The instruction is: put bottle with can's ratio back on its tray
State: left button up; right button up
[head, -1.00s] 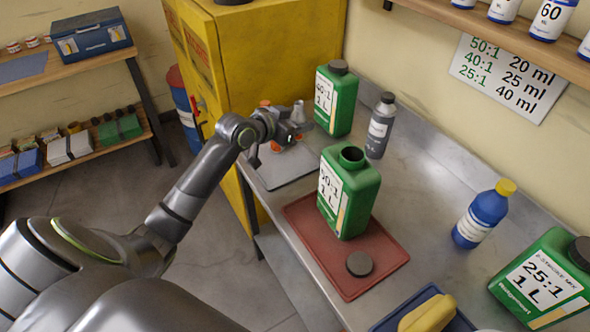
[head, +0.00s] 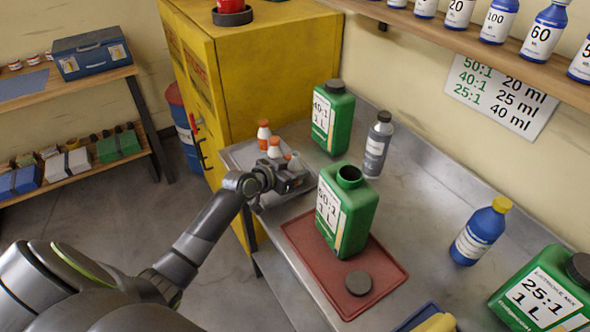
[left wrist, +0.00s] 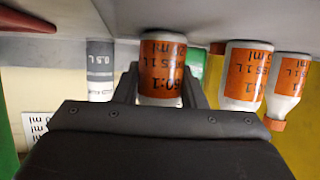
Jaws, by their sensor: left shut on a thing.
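My left gripper (head: 293,182) is shut on a small white bottle with an orange label (left wrist: 163,72), at the grey tray (head: 240,154) beside the yellow cabinet. The label seems to read 50:1, but its print is inverted and hard to read. Two similar bottles stand close by; the head view shows them with orange caps (head: 264,135) (head: 274,148), and the left wrist view shows them right of the held one (left wrist: 243,75) (left wrist: 289,88). I cannot tell whether the held bottle touches the tray. The open green can marked 50:1 (head: 345,215) stands on the red tray (head: 390,262).
A black cap (head: 359,283) lies on the red tray. The green 40:1 can (head: 332,118) and a grey bottle (head: 377,145) stand behind. A blue bottle (head: 482,232) and the 25:1 can (head: 545,295) are at right. A ratio chart (head: 500,95) hangs on the wall.

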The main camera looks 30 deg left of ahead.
pick_arm(q)
jog(key=o, duration=0.5)
jog(key=shift+f, duration=0.15)
jog(key=o, duration=0.5)
jog(key=shift+r, duration=0.2)
jog(key=v, duration=1.2)
jog(key=shift+b, duration=0.4)
